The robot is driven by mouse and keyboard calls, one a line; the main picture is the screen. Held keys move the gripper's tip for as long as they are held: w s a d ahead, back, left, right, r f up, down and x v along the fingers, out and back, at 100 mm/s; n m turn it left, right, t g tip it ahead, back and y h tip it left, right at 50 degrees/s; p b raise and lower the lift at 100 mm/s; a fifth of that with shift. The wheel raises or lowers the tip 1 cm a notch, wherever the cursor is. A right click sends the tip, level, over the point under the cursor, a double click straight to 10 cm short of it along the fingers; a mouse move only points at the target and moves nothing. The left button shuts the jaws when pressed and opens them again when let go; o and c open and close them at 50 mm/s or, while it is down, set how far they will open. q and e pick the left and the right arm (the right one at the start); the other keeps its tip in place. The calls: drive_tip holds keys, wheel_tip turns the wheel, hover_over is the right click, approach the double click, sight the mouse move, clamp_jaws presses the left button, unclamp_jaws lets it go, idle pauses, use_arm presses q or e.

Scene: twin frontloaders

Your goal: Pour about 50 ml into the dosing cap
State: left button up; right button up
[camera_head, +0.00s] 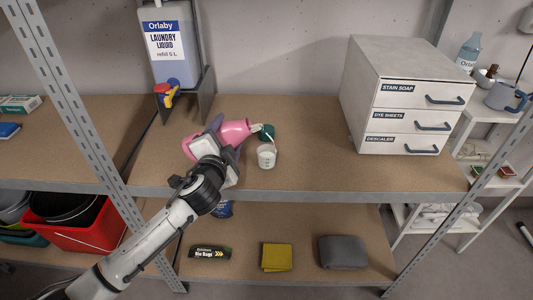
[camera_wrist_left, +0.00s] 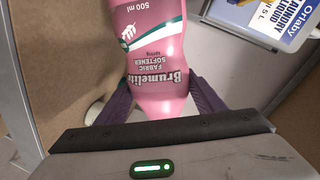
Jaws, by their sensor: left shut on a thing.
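My left gripper (camera_head: 226,143) is shut on a pink fabric softener bottle (camera_head: 236,130), held tilted almost on its side above the upper shelf. Its neck points right. In the left wrist view the bottle (camera_wrist_left: 152,60) fills the space between the purple fingers, its label upside down. A small white dosing cap (camera_head: 267,157) stands upright on the shelf, below and right of the bottle's mouth. A thin pale streak runs from the mouth toward the cap, apparently liquid. The level in the cap is too small to read. A dark green piece (camera_head: 268,131) shows behind the mouth. My right gripper is out of view.
A large laundry liquid container (camera_head: 171,45) stands on a grey stand at the back left. A white drawer unit (camera_head: 408,95) stands on the right. The shelf between the cap and the drawers is clear. Metal posts (camera_head: 87,110) flank the shelf.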

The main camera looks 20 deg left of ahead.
use_arm(q)
drive_tip(key=shift+d+r, duration=0.1)
idle(0.8)
drive_tip(key=shift+w+d+r+n+h, duration=0.1)
drive_tip(key=shift+d+r+n+h, duration=0.2)
drive_tip(key=shift+r+n, duration=0.35)
idle(0.8)
